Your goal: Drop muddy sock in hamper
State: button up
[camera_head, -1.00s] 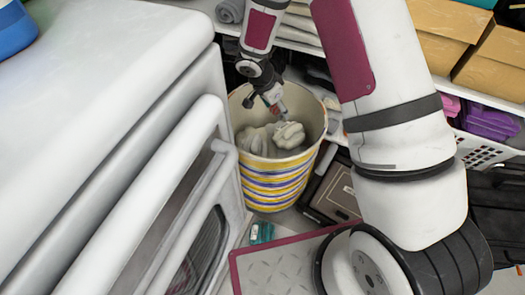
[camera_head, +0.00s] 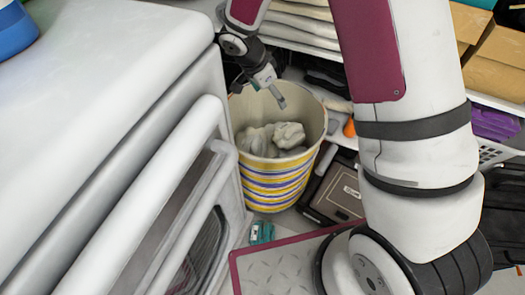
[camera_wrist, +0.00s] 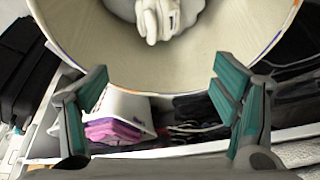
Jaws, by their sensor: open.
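The hamper (camera_head: 270,187) is a round bin with yellow, white and blue stripes and a cream inside, standing on the floor beside the white appliance. Two greyish-white crumpled cloth lumps lie inside it; the right-hand lump (camera_head: 289,135) looks like the sock, though I cannot tell which one is muddy. In the wrist view a pale lump (camera_wrist: 160,18) shows inside the hamper at the top. My gripper (camera_head: 281,100) is above the hamper's opening near its back rim, apart from the lumps. Its teal-padded fingers (camera_wrist: 165,98) are spread wide with nothing between them.
A white appliance (camera_head: 100,80) with a long handle fills the left side. Shelves with folded cloth (camera_head: 300,28), yellow boxes (camera_head: 495,65) and purple items (camera_head: 493,125) stand behind. A dark case (camera_head: 338,192) stands right of the hamper, and a small teal object (camera_head: 262,232) lies on the floor.

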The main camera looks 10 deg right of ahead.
jog(key=shift+v, duration=1.95)
